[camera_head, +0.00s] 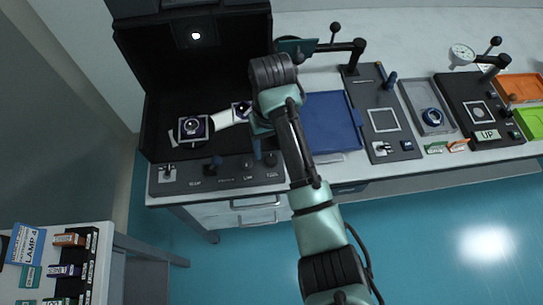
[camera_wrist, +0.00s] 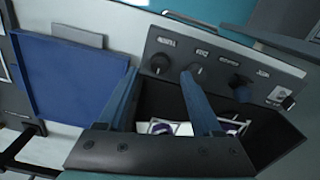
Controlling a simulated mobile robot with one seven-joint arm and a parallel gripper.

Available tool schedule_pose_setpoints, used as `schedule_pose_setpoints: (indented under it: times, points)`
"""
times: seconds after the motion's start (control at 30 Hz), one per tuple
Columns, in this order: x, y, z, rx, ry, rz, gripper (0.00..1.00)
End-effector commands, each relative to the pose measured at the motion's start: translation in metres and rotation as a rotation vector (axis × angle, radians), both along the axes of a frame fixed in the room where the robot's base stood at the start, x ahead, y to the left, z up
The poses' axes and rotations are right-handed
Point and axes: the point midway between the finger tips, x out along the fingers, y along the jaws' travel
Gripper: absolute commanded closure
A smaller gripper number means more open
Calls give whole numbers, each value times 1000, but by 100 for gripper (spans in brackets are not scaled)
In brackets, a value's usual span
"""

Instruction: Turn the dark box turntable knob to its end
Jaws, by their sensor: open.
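The dark box (camera_head: 190,85) stands open at the back left of the table. Its front panel (camera_head: 222,178) has a row of labelled knobs. The turntable knob (camera_head: 270,159) is the small black one at the panel's right end; in the wrist view it (camera_wrist: 160,62) sits below a partly legible label. My gripper (camera_head: 258,152) is over the panel's right part, its blue fingers pointing down. In the wrist view my gripper (camera_wrist: 158,76) is open, with a fingertip on either side of the knob; I cannot tell whether they touch it.
Other panel knobs sit close by, including a larger black one (camera_wrist: 240,86). Inside the box is a mounted square part (camera_head: 193,128). A blue tray (camera_head: 333,122) lies right of the box. A dark plate with a post (camera_head: 383,112) stands further right.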

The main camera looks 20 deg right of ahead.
Motion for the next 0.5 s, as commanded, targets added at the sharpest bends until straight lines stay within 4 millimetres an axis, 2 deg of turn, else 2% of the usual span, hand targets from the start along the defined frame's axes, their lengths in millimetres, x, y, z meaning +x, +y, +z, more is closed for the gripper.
schedule_pose_setpoints:
  times: [0.1,0.2,0.5]
  points:
    - [-1,0,-21,0,2,0,33]
    - [-1,0,-33,0,2,-1,33]
    - [0,0,-45,-1,-1,0,33]
